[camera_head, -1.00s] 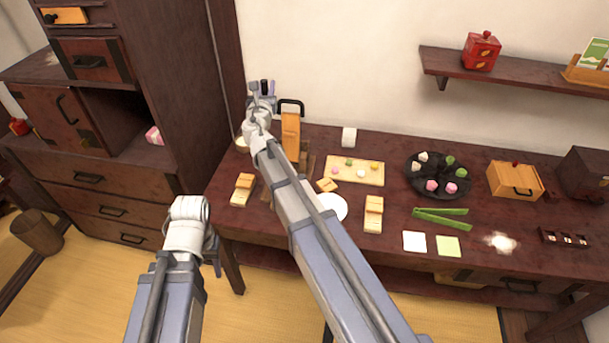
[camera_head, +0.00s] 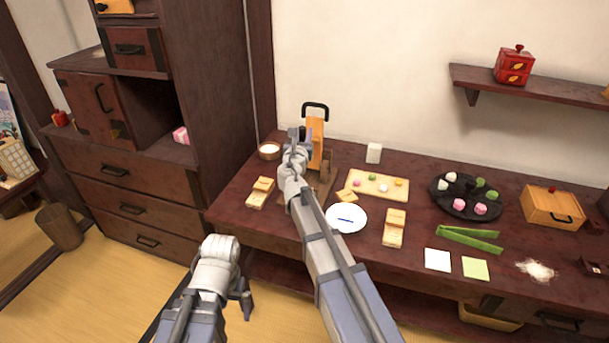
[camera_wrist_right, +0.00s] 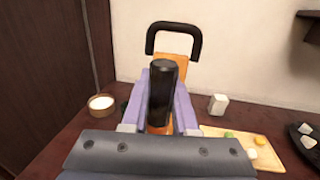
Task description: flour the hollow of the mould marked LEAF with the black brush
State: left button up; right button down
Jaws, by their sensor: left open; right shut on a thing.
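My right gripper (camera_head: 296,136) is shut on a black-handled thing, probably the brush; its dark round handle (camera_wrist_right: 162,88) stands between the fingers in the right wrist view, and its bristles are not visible. It is at the bench's back left, in front of an orange upright block with a black handle (camera_head: 315,128). A bowl of white powder (camera_head: 269,151) is left of it and also shows in the wrist view (camera_wrist_right: 101,103). Two pale wooden moulds, one at left (camera_head: 260,192) and one at centre (camera_head: 393,228), lie on the bench; their marks are unreadable. My left gripper (camera_head: 246,300) is open and empty, low before the bench.
A white plate with a blue mark (camera_head: 346,218) lies between the moulds, near a small wooden piece (camera_head: 347,195). A board of sweets (camera_head: 378,185), a white block (camera_head: 374,153) and a black platter (camera_head: 466,197) stand right. A tall cabinet (camera_head: 215,90) borders the left.

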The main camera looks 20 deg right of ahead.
pick_arm(q)
notch_tip(320, 180, down, 9)
jog(key=b, duration=0.6)
pick_arm(e)
notch_tip(320, 180, down, 9)
jog(key=shift+r, duration=0.15)
pick_arm(q)
jog(key=shift+r, duration=0.1)
notch_tip(320, 180, down, 6)
jog(key=b, duration=0.6)
jog(key=shift+r, duration=0.1)
pick_arm(e)
notch_tip(320, 180, down, 6)
jog(key=shift+r, duration=0.1)
pick_arm(q)
jog(key=shift+f+b, duration=1.1)
jog(key=shift+b, duration=0.05)
pick_arm(e)
jog(key=shift+f, duration=1.1)
pick_arm(q)
jog(key=shift+r, duration=0.1)
pick_arm(e)
jog(key=shift+s+d+r, duration=0.1)
jog(key=shift+d, duration=0.1)
jog(key=shift+w+a, duration=0.25)
jog(key=shift+a, duration=0.1)
jog(key=shift+d, duration=0.3)
jog(key=shift+s+a, duration=0.25)
jog(key=shift+s, duration=0.05)
jog(key=shift+d, duration=0.3)
